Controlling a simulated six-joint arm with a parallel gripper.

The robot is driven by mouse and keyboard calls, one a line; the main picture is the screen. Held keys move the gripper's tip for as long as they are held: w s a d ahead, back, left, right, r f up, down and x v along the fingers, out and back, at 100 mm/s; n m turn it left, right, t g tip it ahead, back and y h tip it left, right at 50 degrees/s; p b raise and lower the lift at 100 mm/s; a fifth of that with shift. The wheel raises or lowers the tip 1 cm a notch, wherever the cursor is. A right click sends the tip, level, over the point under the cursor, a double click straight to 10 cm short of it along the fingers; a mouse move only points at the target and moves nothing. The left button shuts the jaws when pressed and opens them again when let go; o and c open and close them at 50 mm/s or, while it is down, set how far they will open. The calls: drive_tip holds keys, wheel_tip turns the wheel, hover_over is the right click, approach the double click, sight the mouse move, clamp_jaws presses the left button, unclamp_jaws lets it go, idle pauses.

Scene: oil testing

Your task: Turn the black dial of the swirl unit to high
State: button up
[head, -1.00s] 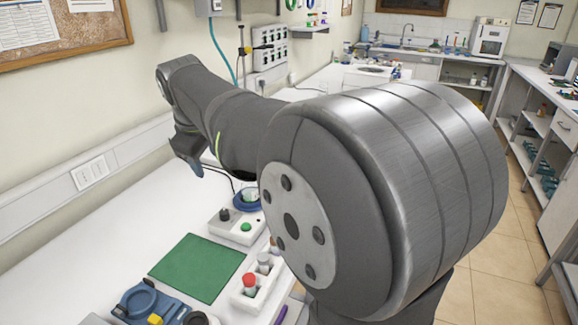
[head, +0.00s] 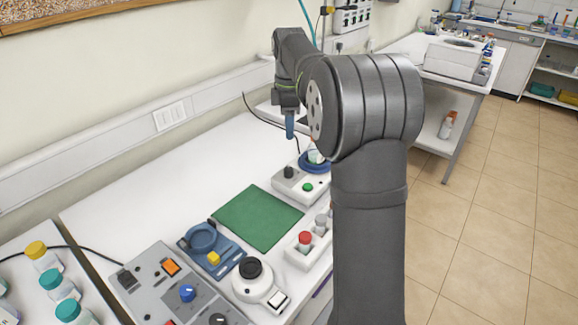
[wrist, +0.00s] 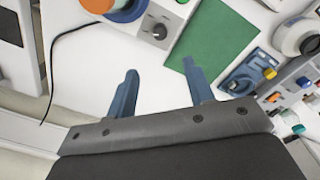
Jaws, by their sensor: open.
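The swirl unit (head: 306,194) is a pale box with a blue round platform (head: 314,163) at its back, a black dial (head: 289,172) and a green button (head: 308,187). A vessel sits on the platform. In the wrist view the black dial (wrist: 159,31) shows on the box's top, just beyond my fingertips. My gripper (head: 290,128) points down with blue fingers, above and behind the dial in the head view. In the wrist view my gripper (wrist: 160,72) is open and empty, its two fingers apart and clear of the dial.
A green mat (head: 257,218) lies in front of the unit. A rack with a red-capped bottle (head: 305,239), a blue fixture (head: 203,238) and a grey control panel (head: 165,285) stand nearer. A black cable (wrist: 62,55) crosses the white bench beside the unit.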

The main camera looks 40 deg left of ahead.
sight(289, 169)
wheel_tip(289, 169, down, 15)
drive_tip(key=shift+w+a+r, duration=0.1)
drive_tip(key=shift+w+a, duration=0.05)
drive_tip(key=c, duration=1)
